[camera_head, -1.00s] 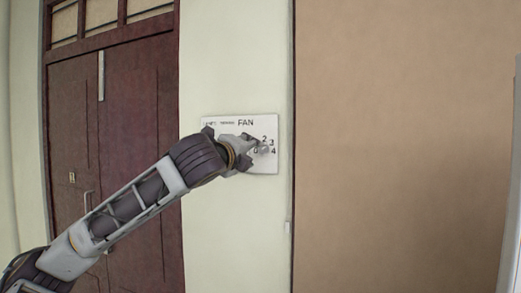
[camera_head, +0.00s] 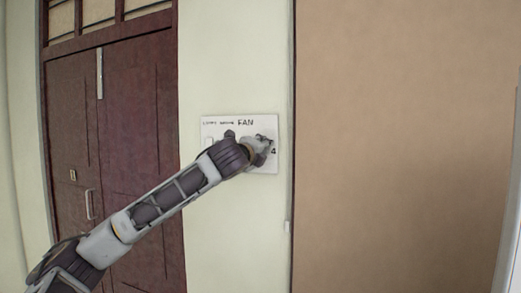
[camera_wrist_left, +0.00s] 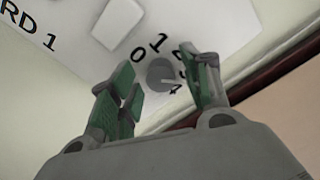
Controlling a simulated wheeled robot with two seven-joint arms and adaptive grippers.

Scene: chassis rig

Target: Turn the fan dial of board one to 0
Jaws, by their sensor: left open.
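The white board one (camera_head: 225,122) hangs on the pale wall, with FAN lettering along its top in the head view. Its label "RD 1" also shows in the left wrist view (camera_wrist_left: 68,18). The round grey fan dial (camera_wrist_left: 160,73) shows in the left wrist view, ringed by numbers including 0, 1 and 4. A light mark on the dial points toward the 4 side. My left gripper (camera_wrist_left: 162,85) is open, its green-padded fingers on either side of the dial; whether they touch it I cannot tell. In the head view my left gripper (camera_head: 262,150) covers the dial.
A white switch (camera_wrist_left: 118,24) sits beside the dial on the board. A dark red double door (camera_head: 120,150) stands to the left, and a tan panel (camera_head: 400,140) fills the wall to the right.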

